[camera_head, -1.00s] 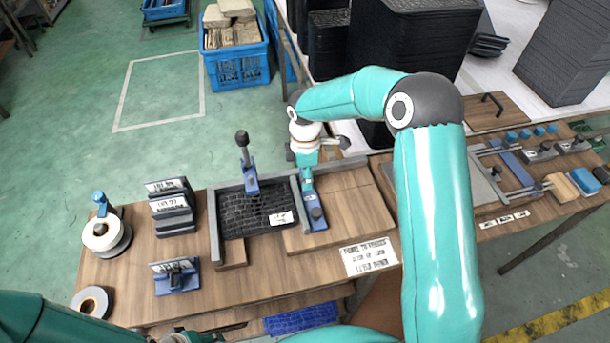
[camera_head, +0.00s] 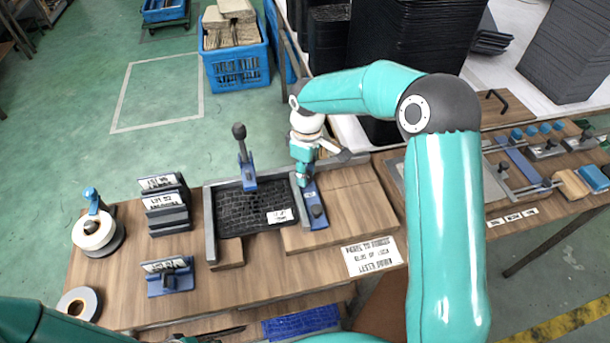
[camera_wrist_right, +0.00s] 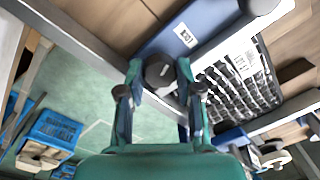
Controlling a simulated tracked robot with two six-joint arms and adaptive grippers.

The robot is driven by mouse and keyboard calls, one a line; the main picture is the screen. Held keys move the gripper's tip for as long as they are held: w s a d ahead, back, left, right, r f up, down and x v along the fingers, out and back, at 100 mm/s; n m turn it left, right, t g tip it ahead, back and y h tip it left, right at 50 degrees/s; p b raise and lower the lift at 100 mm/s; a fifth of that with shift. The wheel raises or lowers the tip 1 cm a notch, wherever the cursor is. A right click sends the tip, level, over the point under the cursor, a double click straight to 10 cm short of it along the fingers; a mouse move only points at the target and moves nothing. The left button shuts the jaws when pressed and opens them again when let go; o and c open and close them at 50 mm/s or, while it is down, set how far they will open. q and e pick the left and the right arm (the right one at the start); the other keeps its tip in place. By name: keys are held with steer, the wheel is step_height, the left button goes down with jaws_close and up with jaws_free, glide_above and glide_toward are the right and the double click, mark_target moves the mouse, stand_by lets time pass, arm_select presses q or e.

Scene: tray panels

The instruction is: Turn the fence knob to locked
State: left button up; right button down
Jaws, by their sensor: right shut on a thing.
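The fence knob (camera_wrist_right: 160,70) is a dark round knob between my right gripper's fingers in the right wrist view. It stands by a blue plate (camera_wrist_right: 205,22) with a small white label, whose lettering I cannot read for sure. In the head view the blue plate (camera_head: 311,196) lies along the right side of the black tray panel (camera_head: 257,208). My right gripper (camera_head: 303,181) is down at the plate's far end and hides the knob there. It is shut on the knob. My left arm enters at the lower left; its fingers do not show.
A tall dark-topped lever (camera_head: 240,135) rises behind the panel. Labelled holders (camera_head: 164,208) and a tape roll (camera_head: 95,230) stand to the left. The wooden board (camera_head: 355,208) right of the plate is mostly clear. Stacks of black trays (camera_head: 425,35) stand behind.

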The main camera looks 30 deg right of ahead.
steer(key=shift+w+r+m+b, duration=0.1)
steer(key=shift+m+b, duration=0.65)
steer(key=shift+m, duration=1.55)
steer(key=c, duration=0.8)
jaws_free()
steer(key=shift+o, duration=0.2)
steer(key=shift+r, duration=0.1)
step_height(320, 180, up, 12)
steer(key=shift+d+f, duration=0.2)
steer(key=shift+d, duration=0.05)
